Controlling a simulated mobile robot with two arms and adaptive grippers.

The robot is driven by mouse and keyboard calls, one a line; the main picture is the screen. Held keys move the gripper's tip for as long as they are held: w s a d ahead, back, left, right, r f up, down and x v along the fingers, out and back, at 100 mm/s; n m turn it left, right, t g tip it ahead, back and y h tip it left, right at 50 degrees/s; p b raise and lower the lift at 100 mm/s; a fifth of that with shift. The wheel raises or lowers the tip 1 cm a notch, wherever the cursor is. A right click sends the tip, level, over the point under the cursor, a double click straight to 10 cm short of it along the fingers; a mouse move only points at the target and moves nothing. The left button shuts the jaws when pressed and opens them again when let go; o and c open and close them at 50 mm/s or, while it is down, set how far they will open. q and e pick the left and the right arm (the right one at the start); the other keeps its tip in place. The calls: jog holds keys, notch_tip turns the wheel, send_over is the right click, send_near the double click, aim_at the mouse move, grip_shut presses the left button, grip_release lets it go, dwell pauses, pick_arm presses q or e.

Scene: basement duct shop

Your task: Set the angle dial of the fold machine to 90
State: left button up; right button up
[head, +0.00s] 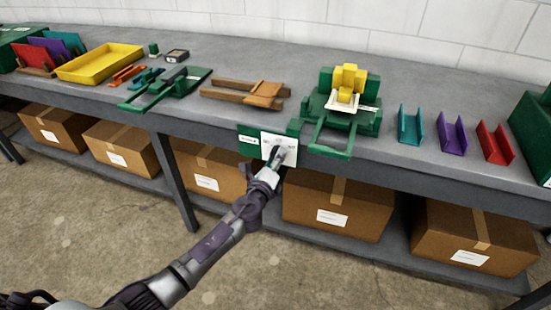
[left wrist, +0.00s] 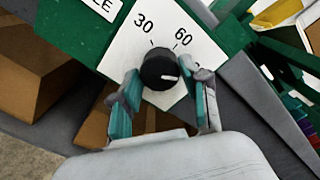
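The fold machine (head: 365,122), green with yellow blocks on top, stands on the bench in the head view. A green panel (head: 249,142) with a white dial plate (head: 268,138) is at the bench's front edge, left of it. In the left wrist view the dial is a round black knob (left wrist: 157,66) with a white mark. The mark points right, past the printed 60; 30 and 60 are readable, and no 90 is visible. My left gripper (head: 281,153) is at the plate. Its teal-padded fingers (left wrist: 163,92) are open, one either side of the knob, with small gaps. My right gripper is out of view.
On the bench are a yellow tray (head: 100,63), a green tool (head: 165,88), wooden pieces (head: 243,93) and teal (head: 411,124), purple (head: 452,134) and red (head: 495,143) channels. Cardboard boxes (head: 335,205) fill the shelf below. The floor in front is clear.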

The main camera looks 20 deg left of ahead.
pick_arm(q)
jog(key=shift+o, duration=1.1)
jog(key=s, duration=1.2)
jog(key=shift+a+r, duration=0.15)
jog(key=shift+a, duration=0.05)
jog(key=s+a+f+n+g+p, duration=0.1)
jog(key=s+a+f+n+g, duration=0.25)
jog(key=f, duration=0.75)
jog(key=s+f+n+g+y, duration=0.1)
jog(key=s+f+n+g, duration=0.25)
jog(key=s+f, duration=0.45)
jog(key=s+a+f+n+g+p, duration=0.1)
jog(key=s+a+f+n+g, duration=0.2)
jog(key=f, duration=1)
jog(key=s+d+f+n+g, duration=0.1)
jog(key=s+f+n+g, duration=0.2)
jog(key=s, duration=1.3)
jog(key=s+d+f+n+g, duration=0.2)
jog(key=s+f+n, duration=0.7)
jog(key=s, duration=0.8)
notch_tip(320, 180, down, 3)
jog(key=shift+f+n+g+h+p, duration=0.2)
jog(key=shift+n+g+h+p, duration=0.15)
jog(key=shift+g, duration=0.55)
